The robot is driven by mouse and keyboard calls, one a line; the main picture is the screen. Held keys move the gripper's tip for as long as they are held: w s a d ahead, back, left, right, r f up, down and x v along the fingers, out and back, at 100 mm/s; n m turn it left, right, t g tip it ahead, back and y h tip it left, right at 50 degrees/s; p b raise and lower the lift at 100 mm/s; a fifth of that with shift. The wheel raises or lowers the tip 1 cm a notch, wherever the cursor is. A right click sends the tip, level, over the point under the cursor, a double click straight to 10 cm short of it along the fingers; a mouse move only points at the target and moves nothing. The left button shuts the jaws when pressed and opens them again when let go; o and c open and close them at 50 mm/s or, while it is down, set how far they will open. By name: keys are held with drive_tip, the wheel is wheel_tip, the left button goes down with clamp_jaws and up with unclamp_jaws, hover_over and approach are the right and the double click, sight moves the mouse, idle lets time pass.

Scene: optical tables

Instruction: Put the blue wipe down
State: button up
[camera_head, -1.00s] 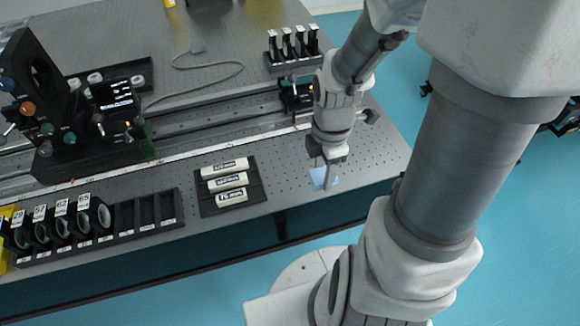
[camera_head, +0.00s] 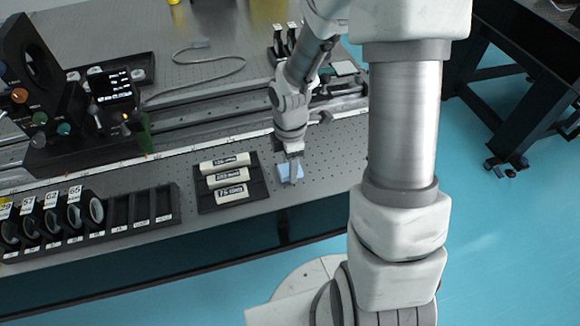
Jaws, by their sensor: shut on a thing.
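The blue wipe (camera_head: 284,172) is a small light-blue piece at the tips of my gripper (camera_head: 293,172). It is close to the front part of the perforated optical table (camera_head: 335,150), just right of the black tray with white labelled cylinders. My gripper points down and is shut on the wipe. I cannot tell whether the wipe touches the table top. Part of the wipe is hidden behind the fingers.
The black tray (camera_head: 262,193) with three white labelled cylinders is close on the left. A black rack (camera_head: 150,222) with round optics stands further left. A rail (camera_head: 200,128) runs behind. Free table top lies to the right of my gripper.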

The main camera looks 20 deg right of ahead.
drive_tip(key=shift+f, duration=0.2)
drive_tip(key=o, duration=1.3)
wheel_tip(320, 180, up, 12)
drive_tip(key=p, duration=0.3)
drive_tip(key=shift+r, duration=0.2)
